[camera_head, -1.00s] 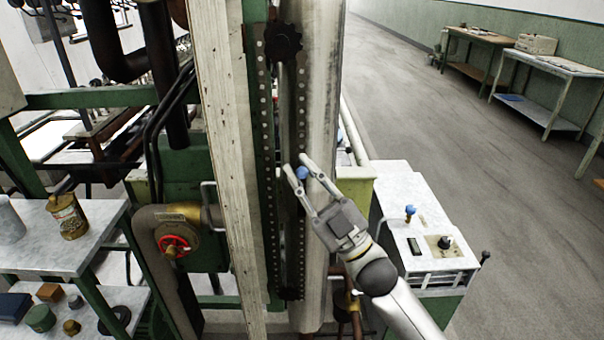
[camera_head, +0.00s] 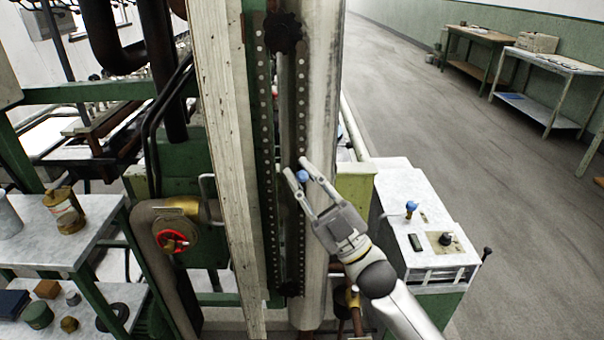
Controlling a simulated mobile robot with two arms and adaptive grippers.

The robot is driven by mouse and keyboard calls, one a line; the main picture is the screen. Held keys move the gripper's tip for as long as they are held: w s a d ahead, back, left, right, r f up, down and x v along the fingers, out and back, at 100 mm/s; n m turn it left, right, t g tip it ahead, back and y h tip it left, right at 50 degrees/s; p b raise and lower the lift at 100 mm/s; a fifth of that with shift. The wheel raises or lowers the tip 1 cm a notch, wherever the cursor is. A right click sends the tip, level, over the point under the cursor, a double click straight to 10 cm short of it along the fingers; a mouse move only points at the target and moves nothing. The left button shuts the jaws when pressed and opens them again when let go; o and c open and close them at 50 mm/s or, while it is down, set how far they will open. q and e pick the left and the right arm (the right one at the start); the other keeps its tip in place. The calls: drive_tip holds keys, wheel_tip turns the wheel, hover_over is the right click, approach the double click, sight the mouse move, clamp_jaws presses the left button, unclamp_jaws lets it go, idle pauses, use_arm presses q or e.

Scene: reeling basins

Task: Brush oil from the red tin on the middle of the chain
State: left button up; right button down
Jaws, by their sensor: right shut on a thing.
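The chain (camera_head: 265,120) runs vertically in two strands along a dark green rail, between an upper sprocket (camera_head: 283,32) and a lower sprocket (camera_head: 290,288). My right gripper (camera_head: 297,168) is at about mid-height of the chain, in front of its right strand. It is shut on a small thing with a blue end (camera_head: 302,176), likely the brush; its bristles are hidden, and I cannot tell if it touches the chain. A brownish tin (camera_head: 64,211) with a pale label stands on the shelf at left; I cannot tell if it is the red tin. My left gripper is not in view.
A pale wooden post (camera_head: 225,150) stands left of the chain, and a pale column (camera_head: 322,110) right of it. A red handwheel (camera_head: 172,241) is on the piping. A control box (camera_head: 420,225) stands at right. The grey shelf (camera_head: 95,228) holds the tin; the aisle floor is clear.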

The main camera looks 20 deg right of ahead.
wheel_tip(320, 180, down, 10)
drive_tip(key=b, duration=0.7)
idle(0.5)
drive_tip(key=shift+s, duration=0.1)
drive_tip(key=shift+f, duration=0.1)
